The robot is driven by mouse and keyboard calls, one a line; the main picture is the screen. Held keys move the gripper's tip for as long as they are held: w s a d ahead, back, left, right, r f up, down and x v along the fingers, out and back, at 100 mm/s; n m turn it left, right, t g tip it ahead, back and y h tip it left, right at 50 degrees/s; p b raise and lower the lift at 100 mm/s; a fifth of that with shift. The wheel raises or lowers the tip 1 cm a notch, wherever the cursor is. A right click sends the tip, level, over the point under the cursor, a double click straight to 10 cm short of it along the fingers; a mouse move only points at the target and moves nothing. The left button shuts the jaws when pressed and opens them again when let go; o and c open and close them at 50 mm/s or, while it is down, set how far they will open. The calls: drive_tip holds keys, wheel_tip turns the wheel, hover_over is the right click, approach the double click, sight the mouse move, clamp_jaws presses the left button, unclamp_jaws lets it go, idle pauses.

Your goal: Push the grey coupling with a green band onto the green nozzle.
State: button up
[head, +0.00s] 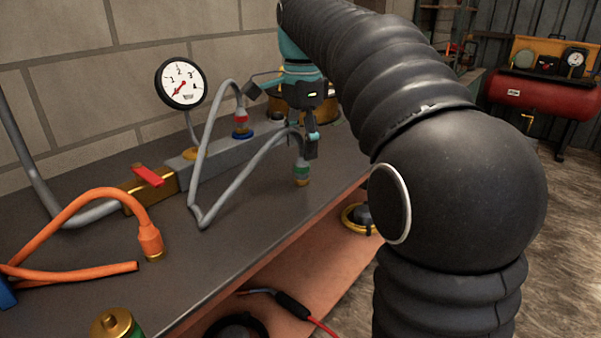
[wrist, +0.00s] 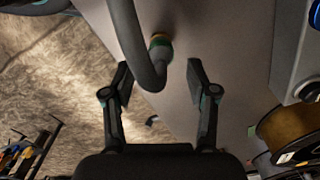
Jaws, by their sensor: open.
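The grey coupling with a green band (head: 301,170) is at the end of a grey hose (head: 205,160), upright at the bench's front edge, with brass under it. My gripper (head: 311,143) is open just above the coupling. In the wrist view my gripper (wrist: 160,80) has the hose bend between its spread fingers, with visible gaps on both sides. I cannot make out a green nozzle for certain; my gripper and arm cover part of the bench.
A grey manifold (head: 210,155) with a red-handled valve (head: 148,175) and a gauge (head: 181,82) lies along the wall. An orange hose (head: 100,205) lies at left. A brass-capped green item (head: 117,323) stands at the bottom edge.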

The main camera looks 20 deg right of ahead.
sight(303, 163)
drive_tip(key=shift+d+f+b, duration=0.15)
drive_tip(key=shift+f+b, duration=0.4)
drive_tip(key=shift+f, duration=2.05)
clamp_jaws()
